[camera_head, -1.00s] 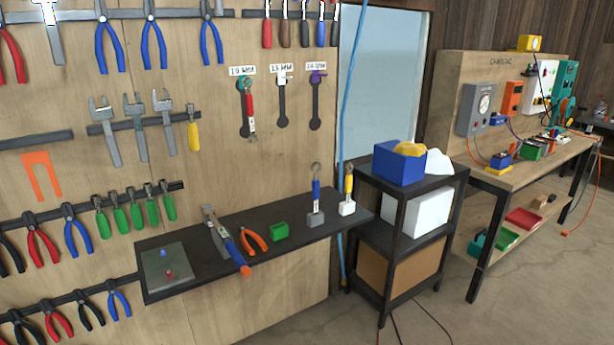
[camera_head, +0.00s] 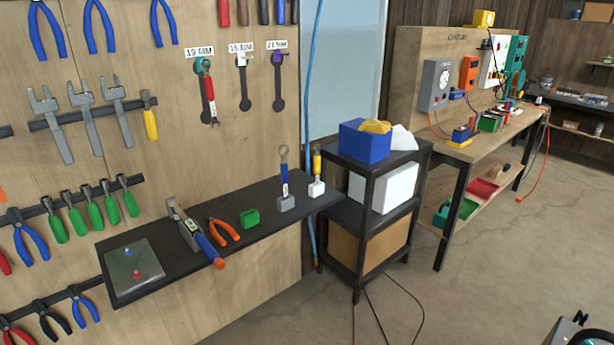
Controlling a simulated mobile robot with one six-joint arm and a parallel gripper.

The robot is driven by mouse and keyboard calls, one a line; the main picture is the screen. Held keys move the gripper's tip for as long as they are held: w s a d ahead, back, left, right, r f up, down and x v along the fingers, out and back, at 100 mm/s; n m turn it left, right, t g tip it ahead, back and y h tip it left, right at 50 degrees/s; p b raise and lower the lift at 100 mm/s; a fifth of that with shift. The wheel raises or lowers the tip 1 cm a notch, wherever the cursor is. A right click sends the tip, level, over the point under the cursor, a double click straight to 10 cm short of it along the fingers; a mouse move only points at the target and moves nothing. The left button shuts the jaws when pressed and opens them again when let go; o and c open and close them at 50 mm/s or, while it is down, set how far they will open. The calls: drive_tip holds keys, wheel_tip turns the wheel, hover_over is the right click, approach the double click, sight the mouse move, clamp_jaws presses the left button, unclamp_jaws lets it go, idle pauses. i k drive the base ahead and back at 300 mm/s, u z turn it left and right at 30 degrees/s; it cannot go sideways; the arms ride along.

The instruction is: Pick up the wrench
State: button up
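A wrench with a red handle (camera_head: 210,88) hangs on the pegboard under the "19 MM" label. A wrench with a blue handle (camera_head: 284,172) stands upright in a grey block on the black shelf. A tool with a yellow handle (camera_head: 317,162) stands beside it in a white block; its top is hard to make out. Dark wrench-shaped silhouettes (camera_head: 244,90) show on the board under the other two labels. Which wrench the task means cannot be told. My gripper is not recognisable in view.
Cables lie on the open floor. A dark part, perhaps mine, shows at bottom right.

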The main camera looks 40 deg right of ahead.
sight(285, 179)
drive_tip(key=z, duration=1)
drive_tip(key=k, duration=0.95)
drive_tip(key=i, duration=0.9)
